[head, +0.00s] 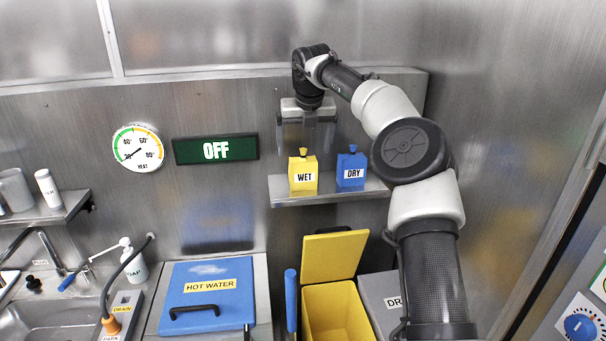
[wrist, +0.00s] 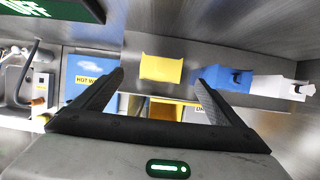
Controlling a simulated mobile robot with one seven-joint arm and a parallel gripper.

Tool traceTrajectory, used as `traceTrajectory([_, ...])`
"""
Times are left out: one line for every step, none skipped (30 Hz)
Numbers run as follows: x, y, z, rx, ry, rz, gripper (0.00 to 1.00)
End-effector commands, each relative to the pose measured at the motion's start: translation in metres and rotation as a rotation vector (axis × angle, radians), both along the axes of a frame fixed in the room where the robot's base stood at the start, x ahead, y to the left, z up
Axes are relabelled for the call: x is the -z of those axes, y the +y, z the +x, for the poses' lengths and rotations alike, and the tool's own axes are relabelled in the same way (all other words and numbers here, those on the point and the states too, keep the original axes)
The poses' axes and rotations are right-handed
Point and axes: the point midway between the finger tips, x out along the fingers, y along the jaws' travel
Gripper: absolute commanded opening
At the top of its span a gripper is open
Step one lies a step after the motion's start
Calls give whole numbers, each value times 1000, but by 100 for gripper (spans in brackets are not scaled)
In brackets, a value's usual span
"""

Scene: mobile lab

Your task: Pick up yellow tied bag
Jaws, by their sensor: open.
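The yellow tied bag (head: 303,175), labelled WET and with a small knot on top, stands upright at the left of the small wall shelf (head: 330,195). My gripper (head: 306,145) is above it, pointing down, open and empty. In the wrist view, the yellow tied bag (wrist: 161,68) lies between the spread fingers of my gripper (wrist: 160,78), from above. The fingers look apart from it; the exact height gap is hard to tell.
A blue bag (head: 352,170) labelled DRY stands to the right on the shelf, and a white one (wrist: 283,89) beyond it. Below are an open yellow bin (head: 335,312) and a blue HOT WATER lid (head: 208,292). The wall is close behind.

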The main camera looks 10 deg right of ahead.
Motion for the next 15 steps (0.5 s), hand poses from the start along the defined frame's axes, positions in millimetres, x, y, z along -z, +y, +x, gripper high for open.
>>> traceTrajectory([12, 0, 4, -1, 3, -1, 92])
traceTrajectory([18, 0, 7, -1, 3, -1, 92])
traceTrajectory([26, 0, 10, -1, 2, -1, 92])
traceTrajectory([32, 1, 13, -1, 2, -1, 92])
traceTrajectory([37, 1, 15, -1, 2, -1, 92])
traceTrajectory([44, 1, 18, -1, 1, -1, 92])
traceTrajectory([49, 1, 20, 0, 1, -2, 92])
traceTrajectory([53, 0, 22, 0, 1, -2, 92])
traceTrajectory([57, 0, 24, 0, -1, -1, 92])
traceTrajectory([60, 0, 25, 0, -2, -1, 92])
traceTrajectory([62, 0, 26, 1, -2, -2, 92])
traceTrajectory([64, 0, 27, 0, -2, -2, 92])
traceTrajectory([65, 0, 28, 0, -2, -2, 92])
traceTrajectory([66, 0, 28, 0, -2, -3, 92])
traceTrajectory([68, 0, 29, 0, -2, -3, 92])
